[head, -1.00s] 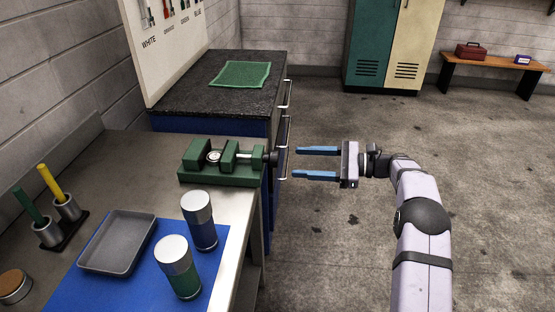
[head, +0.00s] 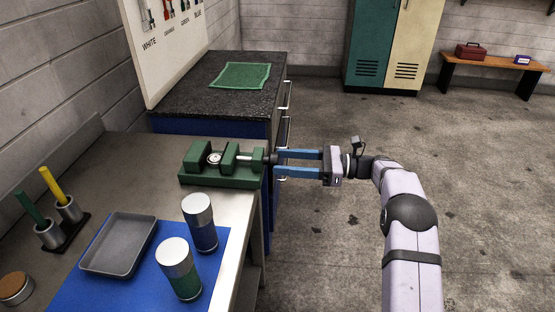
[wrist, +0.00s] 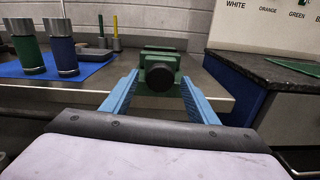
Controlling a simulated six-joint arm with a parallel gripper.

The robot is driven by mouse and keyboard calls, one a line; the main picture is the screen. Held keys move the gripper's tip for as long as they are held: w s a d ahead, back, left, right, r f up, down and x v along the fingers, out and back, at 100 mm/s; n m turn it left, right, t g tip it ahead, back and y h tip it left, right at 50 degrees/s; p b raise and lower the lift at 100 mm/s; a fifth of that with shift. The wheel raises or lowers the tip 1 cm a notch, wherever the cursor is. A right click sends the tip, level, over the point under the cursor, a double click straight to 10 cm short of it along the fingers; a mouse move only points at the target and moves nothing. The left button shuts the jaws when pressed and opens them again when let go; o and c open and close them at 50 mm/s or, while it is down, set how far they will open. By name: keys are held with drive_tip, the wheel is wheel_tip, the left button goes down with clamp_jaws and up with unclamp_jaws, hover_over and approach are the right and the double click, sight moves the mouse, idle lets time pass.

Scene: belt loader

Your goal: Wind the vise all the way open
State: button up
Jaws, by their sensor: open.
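The green vise (head: 222,178) sits on the steel bench near its right edge in the head view. A round silver part (head: 214,159) lies between its jaws. The vise's dark knob (head: 271,158) sticks out to the right, past the bench edge. My gripper (head: 275,164) is open, with its blue fingertips close to the knob. In the wrist view the vise (wrist: 161,55) is straight ahead, and the round black knob (wrist: 160,77) shows between the two blue fingers (wrist: 160,92), with a gap on each side.
Two capped canisters, one blue (head: 200,225) and one green (head: 180,270), stand on a blue mat (head: 75,290) beside a grey tray (head: 118,270). A dark-topped cabinet (head: 190,98) stands behind the bench. The floor right of the bench is clear.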

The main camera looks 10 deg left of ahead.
drive_tip(key=shift+a, duration=1.3)
drive_tip(key=c, duration=1.1)
drive_tip(key=shift+o, duration=0.3)
